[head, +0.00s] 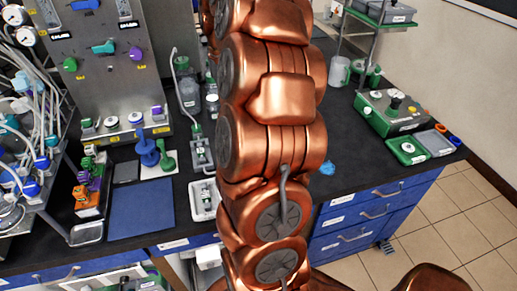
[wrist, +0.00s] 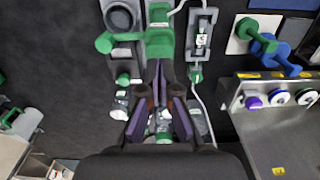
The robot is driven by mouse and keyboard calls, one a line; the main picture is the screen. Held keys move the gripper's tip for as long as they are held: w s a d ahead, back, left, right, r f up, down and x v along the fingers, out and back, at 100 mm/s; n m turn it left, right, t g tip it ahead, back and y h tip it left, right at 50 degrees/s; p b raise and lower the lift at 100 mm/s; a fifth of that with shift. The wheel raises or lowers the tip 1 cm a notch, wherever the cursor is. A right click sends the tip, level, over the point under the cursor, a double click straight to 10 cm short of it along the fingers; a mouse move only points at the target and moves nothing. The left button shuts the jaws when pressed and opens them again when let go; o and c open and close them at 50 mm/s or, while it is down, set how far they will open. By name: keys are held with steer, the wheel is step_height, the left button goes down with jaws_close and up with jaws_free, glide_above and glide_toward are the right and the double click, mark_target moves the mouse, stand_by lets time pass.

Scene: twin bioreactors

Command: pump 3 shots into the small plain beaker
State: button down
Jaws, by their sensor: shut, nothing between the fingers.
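In the wrist view my gripper (wrist: 158,66) is shut and empty. Its dark purple-edged fingertips are at the near edge of a green part (wrist: 160,42), which looks like a pump head; I cannot tell whether they touch it. A green arm with a round end (wrist: 104,43) reaches left beside it. A grey holder with a dark round opening (wrist: 122,18) is just beyond that arm. Small clear glassware (wrist: 121,105) shows left of the fingers, partly hidden; I cannot tell whether the small plain beaker is among it. In the head view my arm hides the gripper.
A grey stand (wrist: 201,38) is close on the right. A blue part (wrist: 268,48) and a steel panel with knobs (wrist: 280,120) are farther right. In the head view, a blue mat (head: 141,208) lies on the black bench, and a green instrument (head: 393,112) stands at right.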

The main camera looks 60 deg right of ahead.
steer(key=shift+f, duration=0.15)
steer(key=shift+f+b, duration=1.25)
steer(key=shift+f, duration=0.65)
steer(key=shift+r, duration=0.15)
steer(key=shift+r+p, duration=0.4)
steer(key=shift+r, duration=1.5)
steer(key=shift+r, duration=0.15)
step_height(320, 180, up, 6)
steer(key=shift+f+p, duration=0.1)
steer(key=shift+p, duration=0.7)
